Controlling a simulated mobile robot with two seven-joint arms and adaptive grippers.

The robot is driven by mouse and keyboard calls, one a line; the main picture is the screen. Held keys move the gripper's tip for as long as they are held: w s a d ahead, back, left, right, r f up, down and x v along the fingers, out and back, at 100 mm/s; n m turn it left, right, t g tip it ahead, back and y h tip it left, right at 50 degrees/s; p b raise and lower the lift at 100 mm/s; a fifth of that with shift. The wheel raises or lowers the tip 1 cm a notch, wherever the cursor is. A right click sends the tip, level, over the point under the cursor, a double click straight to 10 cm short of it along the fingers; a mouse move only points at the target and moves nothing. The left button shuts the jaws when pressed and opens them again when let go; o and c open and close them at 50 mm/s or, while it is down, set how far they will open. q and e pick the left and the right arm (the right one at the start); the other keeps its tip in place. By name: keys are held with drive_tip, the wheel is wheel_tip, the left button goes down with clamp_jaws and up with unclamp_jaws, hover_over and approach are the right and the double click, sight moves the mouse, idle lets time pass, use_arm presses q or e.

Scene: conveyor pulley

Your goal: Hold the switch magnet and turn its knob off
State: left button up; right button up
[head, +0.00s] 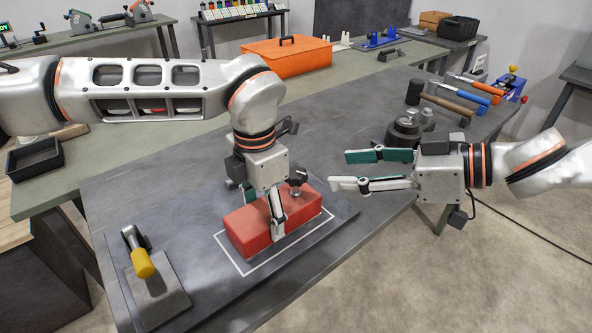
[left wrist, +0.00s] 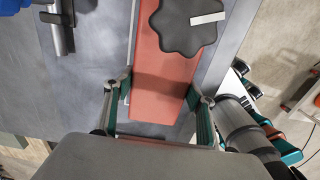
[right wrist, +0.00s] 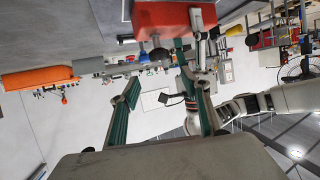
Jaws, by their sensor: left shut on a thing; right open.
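The switch magnet (head: 258,226) is a red block lying inside a white outline on a dark plate. My left gripper (head: 262,212) comes down from above and is shut across the block, one finger on each long side. In the left wrist view the red block (left wrist: 163,85) runs between the two fingers. The black lobed knob (head: 297,178) sits on the block's right end; it shows with a pale bar on top in the left wrist view (left wrist: 186,24). My right gripper (head: 350,170) is open and empty, right of the knob and apart from it. The red block (right wrist: 170,18) also shows in the right wrist view.
A yellow-handled tool (head: 139,259) lies on a plate at the front left. Dark round weights (head: 404,131) stand behind my right gripper. Hammers and other handled tools (head: 446,104) lie further back. An orange toolbox (head: 287,56) stands at the rear.

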sight(297, 171)
drive_tip(key=x, duration=1.2)
drive_tip(key=shift+d+f, duration=0.1)
drive_tip(key=shift+f, duration=0.05)
drive_tip(key=shift+c, duration=0.5)
drive_tip(key=c, duration=1)
